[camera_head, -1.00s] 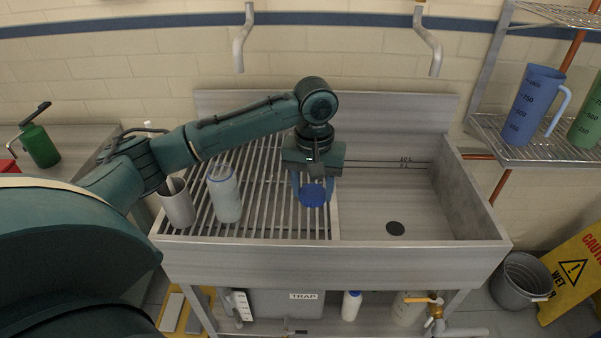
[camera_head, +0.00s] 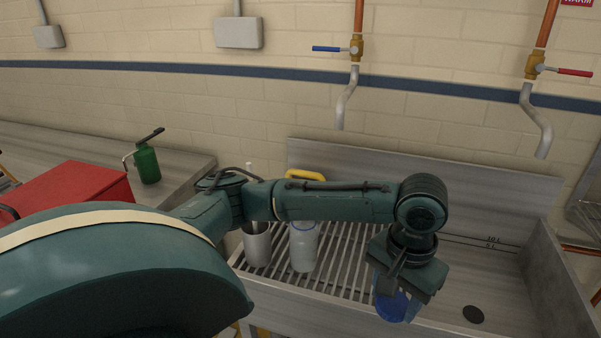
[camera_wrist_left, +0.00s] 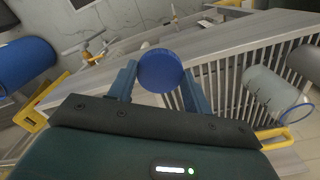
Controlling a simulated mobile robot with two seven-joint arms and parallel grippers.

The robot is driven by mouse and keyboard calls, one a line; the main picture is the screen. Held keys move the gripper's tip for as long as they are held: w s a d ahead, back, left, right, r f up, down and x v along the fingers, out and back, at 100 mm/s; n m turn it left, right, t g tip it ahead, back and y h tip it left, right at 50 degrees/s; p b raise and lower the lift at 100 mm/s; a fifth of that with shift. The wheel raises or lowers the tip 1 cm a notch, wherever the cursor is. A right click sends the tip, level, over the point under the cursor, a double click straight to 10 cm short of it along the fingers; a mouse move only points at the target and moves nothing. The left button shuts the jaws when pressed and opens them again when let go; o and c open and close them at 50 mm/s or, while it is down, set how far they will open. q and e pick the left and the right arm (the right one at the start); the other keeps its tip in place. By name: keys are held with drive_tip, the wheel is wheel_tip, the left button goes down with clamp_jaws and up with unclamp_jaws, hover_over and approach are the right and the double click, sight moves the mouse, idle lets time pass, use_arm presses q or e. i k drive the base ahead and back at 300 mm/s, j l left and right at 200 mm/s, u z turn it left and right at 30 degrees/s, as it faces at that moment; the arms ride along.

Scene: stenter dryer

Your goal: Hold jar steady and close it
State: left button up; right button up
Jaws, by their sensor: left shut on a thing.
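The jar (camera_head: 303,250) is a pale translucent cylinder with a blue ring near its top. It stands on the slatted rack left of my left gripper, and it also shows at the right of the left wrist view (camera_wrist_left: 265,88). My left gripper (camera_head: 396,296) points down over the rack's right end, beside the basin. It is shut on a round blue lid (camera_wrist_left: 161,70), held between its two fingers and apart from the jar. In the head view the lid (camera_head: 398,308) is partly hidden by the gripper. My right gripper is not in view.
A grey cup (camera_head: 257,248) stands just left of the jar. The basin (camera_head: 500,283) with a dark drain lies to the right. A red box (camera_head: 75,195) and a green pump bottle (camera_head: 147,163) are on the left bench.

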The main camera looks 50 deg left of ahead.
sight(303, 235)
drive_tip(key=k+j, duration=0.45)
drive_tip(key=k+u, duration=0.1)
drive_tip(key=u, duration=2)
